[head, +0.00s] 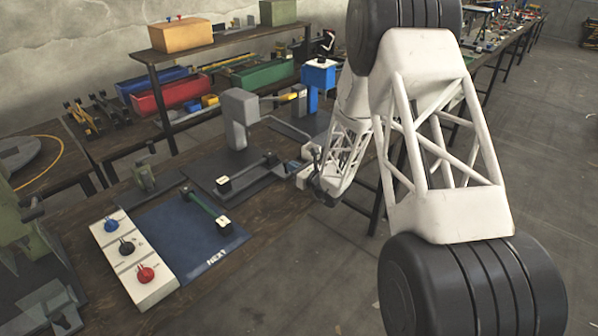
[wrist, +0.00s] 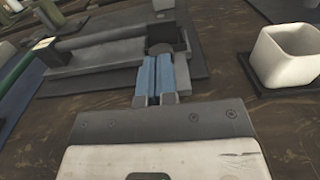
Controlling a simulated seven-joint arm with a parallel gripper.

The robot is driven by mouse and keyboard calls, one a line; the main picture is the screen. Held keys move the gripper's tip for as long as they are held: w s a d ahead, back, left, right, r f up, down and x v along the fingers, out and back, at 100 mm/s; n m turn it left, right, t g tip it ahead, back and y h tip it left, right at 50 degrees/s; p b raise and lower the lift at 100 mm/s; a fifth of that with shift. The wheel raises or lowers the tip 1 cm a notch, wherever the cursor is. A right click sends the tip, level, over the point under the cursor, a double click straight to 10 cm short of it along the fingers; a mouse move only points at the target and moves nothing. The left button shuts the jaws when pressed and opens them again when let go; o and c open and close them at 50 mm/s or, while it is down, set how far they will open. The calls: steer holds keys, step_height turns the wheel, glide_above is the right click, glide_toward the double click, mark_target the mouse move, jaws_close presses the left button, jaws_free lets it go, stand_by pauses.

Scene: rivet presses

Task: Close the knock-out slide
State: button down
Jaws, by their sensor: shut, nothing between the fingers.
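In the head view the slide (head: 246,173) lies in front of the press column. In the wrist view my gripper (wrist: 158,62) is shut and empty, its blue fingers side by side. In the head view my gripper (head: 308,170) is small and partly hidden.
A pale open cup (wrist: 285,60) stands right of my gripper. A blue mat (head: 200,247) with a green-barred slide and a white panel (head: 134,262) with three knobs lie nearer on the bench. A blue-topped post (head: 318,75) stands behind the press.

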mark_target(269, 153)
steer(key=x, duration=1.1)
steer(key=shift+w+a, duration=0.25)
steer(key=shift+w, duration=0.05)
steer(key=shift+w+a, duration=0.2)
steer(key=shift+a+r, duration=0.1)
steer(key=shift+s, duration=0.1)
steer(key=v, duration=1.4)
steer(key=shift+s+d, duration=0.15)
steer(key=shift+d, duration=0.2)
